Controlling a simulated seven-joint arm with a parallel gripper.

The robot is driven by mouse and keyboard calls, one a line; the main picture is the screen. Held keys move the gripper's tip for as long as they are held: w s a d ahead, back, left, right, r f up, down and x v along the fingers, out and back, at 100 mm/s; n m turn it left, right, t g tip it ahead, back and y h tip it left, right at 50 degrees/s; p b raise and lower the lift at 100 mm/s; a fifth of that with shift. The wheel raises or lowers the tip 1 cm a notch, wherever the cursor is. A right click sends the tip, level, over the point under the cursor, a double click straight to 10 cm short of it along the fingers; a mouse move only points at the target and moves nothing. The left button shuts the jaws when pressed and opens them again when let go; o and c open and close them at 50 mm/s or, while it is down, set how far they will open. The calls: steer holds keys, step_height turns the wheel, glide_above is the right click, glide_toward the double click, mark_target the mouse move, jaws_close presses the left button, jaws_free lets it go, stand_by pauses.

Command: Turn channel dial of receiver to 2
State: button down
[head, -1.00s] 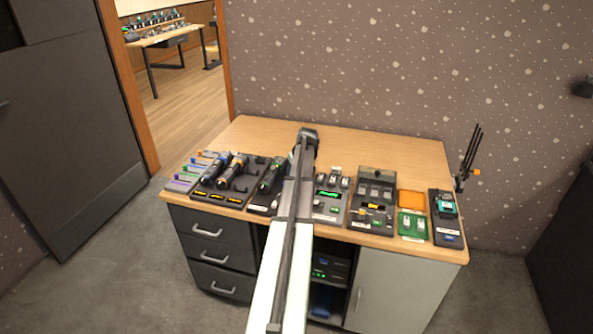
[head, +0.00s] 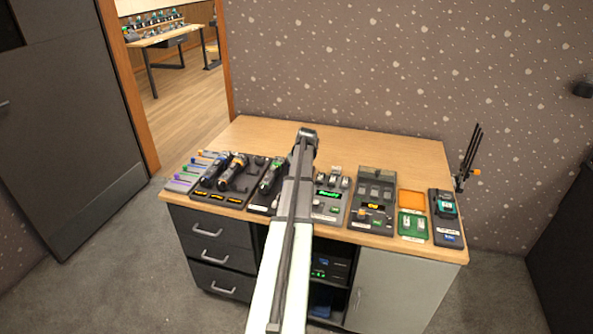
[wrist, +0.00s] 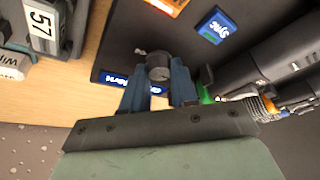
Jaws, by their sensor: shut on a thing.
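My gripper (wrist: 157,88) is in the wrist view with its two blue fingers on either side of a small round dark dial (wrist: 158,66). The fingers are closed on the dial. The dial stands on a dark panel (wrist: 130,45), apparently the receiver. A blue label (wrist: 150,88) is partly hidden behind the fingers, and its text is hard to read. The dial's setting cannot be made out. In the head view my arm hides the gripper and dial. A dark unit with a green-marked microphone (head: 270,180) shows just left of the arm.
The wrist view shows a blue Sync label (wrist: 216,25), an orange label (wrist: 168,5), dark microphone bodies (wrist: 285,50) close on the right, and a "57" tag (wrist: 41,27) at left. Several other units line the wooden desk's (head: 385,152) front; its back is clear.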

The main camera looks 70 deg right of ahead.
steer(key=m+g, duration=0.1)
steer(key=m, duration=0.2)
steer(key=m+g+h, duration=0.1)
steer(key=m, duration=0.2)
steer(key=shift+w+a, duration=0.15)
steer(key=shift+w, duration=0.05)
steer(key=shift+w+m+g, duration=0.1)
steer(key=shift+m+g, duration=0.45)
steer(key=shift+m, duration=0.8)
steer(key=shift+m+g, duration=0.55)
steer(key=shift+m, duration=0.8)
steer(key=c, duration=0.9)
jaws_free()
steer(key=shift+r, duration=0.1)
steer(key=v, duration=1.3)
steer(key=shift+w+r, duration=0.1)
steer(key=shift+r, duration=0.2)
